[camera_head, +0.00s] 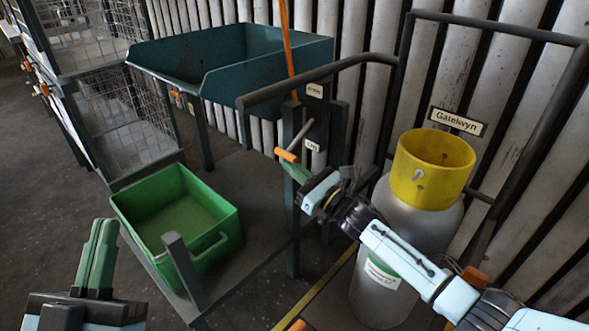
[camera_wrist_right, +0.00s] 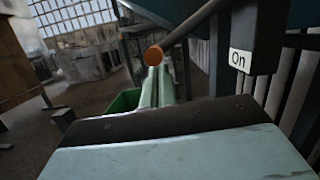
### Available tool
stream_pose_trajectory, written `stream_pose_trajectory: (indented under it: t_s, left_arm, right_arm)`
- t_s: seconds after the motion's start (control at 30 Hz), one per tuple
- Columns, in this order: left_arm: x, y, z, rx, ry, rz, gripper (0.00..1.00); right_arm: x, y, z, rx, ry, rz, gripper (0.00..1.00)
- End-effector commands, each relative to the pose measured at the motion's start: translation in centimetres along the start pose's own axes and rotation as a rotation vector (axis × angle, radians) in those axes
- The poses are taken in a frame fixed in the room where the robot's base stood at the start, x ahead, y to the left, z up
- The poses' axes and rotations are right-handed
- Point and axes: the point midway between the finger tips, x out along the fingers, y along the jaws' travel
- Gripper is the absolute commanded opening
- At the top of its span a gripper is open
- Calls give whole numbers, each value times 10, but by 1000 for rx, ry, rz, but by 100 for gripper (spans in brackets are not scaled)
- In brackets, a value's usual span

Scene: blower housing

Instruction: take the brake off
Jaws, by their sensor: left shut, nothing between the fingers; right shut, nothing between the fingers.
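The brake lever is a grey rod with an orange end grip (camera_head: 287,155), on a dark upright post of the cart. It slants down to the left, beside a label reading "On" (camera_head: 312,146); a second label (camera_head: 315,90), too small to read surely, is higher up. My right gripper (camera_head: 290,167) is shut, its green fingertips right at the orange grip. In the right wrist view the grip (camera_wrist_right: 153,55) appears just beyond the fingertips (camera_wrist_right: 157,75); I cannot tell if they touch. My left gripper (camera_head: 103,225) is shut and empty at the lower left.
A green crate (camera_head: 228,222) sits on the cart's low deck. A grey gas cylinder (camera_head: 375,300) with a yellow collar (camera_head: 432,168) stands on the right, beneath a "Gatelwyn" sign (camera_head: 457,121). A blue-green bin (camera_head: 160,52) and wire cages (camera_head: 90,35) are behind. A dark handrail crosses above the lever.

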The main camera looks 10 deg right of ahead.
Motion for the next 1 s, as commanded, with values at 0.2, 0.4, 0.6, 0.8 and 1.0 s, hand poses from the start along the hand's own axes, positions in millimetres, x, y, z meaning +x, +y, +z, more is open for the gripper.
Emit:
stream_pose_trajectory:
  t_s: [0.2,0.4,0.6,0.8,1.0]
  left_arm:
    - [1,0,0,0,-9,0,0]
    - [1,0,6,0,-79,-1,0]
    - [1,-1,11,1,-118,-2,0]
    - [-1,-3,23,5,-192,-7,0]
    - [-8,-8,45,13,-338,-18,0]
  right_arm:
    - [0,1,1,8,0,-2,0]
    - [1,4,5,41,-1,-10,0]
    - [2,4,7,57,-1,-14,0]
    - [2,6,9,78,-1,-19,0]
    - [4,9,14,119,-1,-30,0]
